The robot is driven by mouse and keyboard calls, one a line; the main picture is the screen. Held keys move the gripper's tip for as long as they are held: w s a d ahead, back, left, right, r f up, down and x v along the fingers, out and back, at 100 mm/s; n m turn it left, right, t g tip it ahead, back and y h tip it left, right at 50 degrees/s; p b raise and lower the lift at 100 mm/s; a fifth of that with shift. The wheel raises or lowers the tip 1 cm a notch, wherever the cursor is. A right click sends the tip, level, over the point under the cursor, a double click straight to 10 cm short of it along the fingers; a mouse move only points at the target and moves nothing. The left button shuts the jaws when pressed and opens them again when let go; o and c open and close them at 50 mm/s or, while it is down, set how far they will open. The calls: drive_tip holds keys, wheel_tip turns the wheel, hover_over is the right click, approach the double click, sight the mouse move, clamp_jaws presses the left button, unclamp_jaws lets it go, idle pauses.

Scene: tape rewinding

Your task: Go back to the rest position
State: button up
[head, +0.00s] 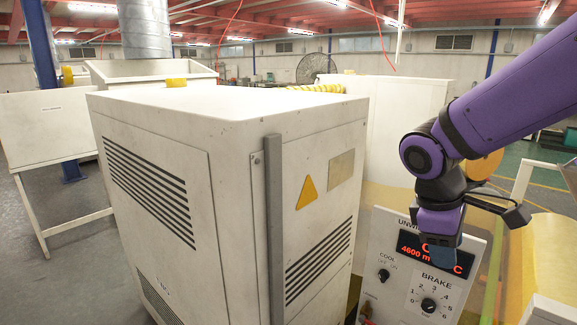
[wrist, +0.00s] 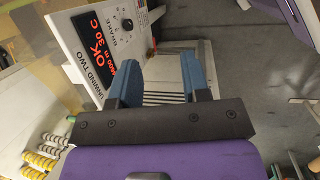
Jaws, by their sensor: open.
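My gripper (head: 438,240) hangs fingers-down from my purple arm in front of the control panel (head: 400,245) at the right of the head view, hiding part of its red display (head: 412,250). In the wrist view the two blue fingers of my gripper (wrist: 160,78) are apart with nothing between them. The panel also shows at the upper left of the wrist view (wrist: 80,50), labelled UNWIND TWO, with red text reading OK and 30 C. The brake knob (head: 428,305) and the cool knob (head: 383,275) are apart from the fingers.
A large white cabinet (head: 225,170) with vents and a yellow warning triangle fills the middle of the head view, close to the panel's left. A yellowish roll (head: 552,260) lies to the right. Grey floor (head: 60,270) is open at the left.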

drive_tip(key=s+d+r+m+t+y, duration=0.3)
drive_tip(key=s+d+r+m+t, duration=0.1)
drive_tip(key=s+r+m, duration=0.6)
drive_tip(key=shift+s+t+y, duration=0.4)
drive_tip(key=shift+s+t, duration=0.2)
drive_tip(key=shift+t, duration=0.2)
drive_tip(key=shift+f, duration=0.1)
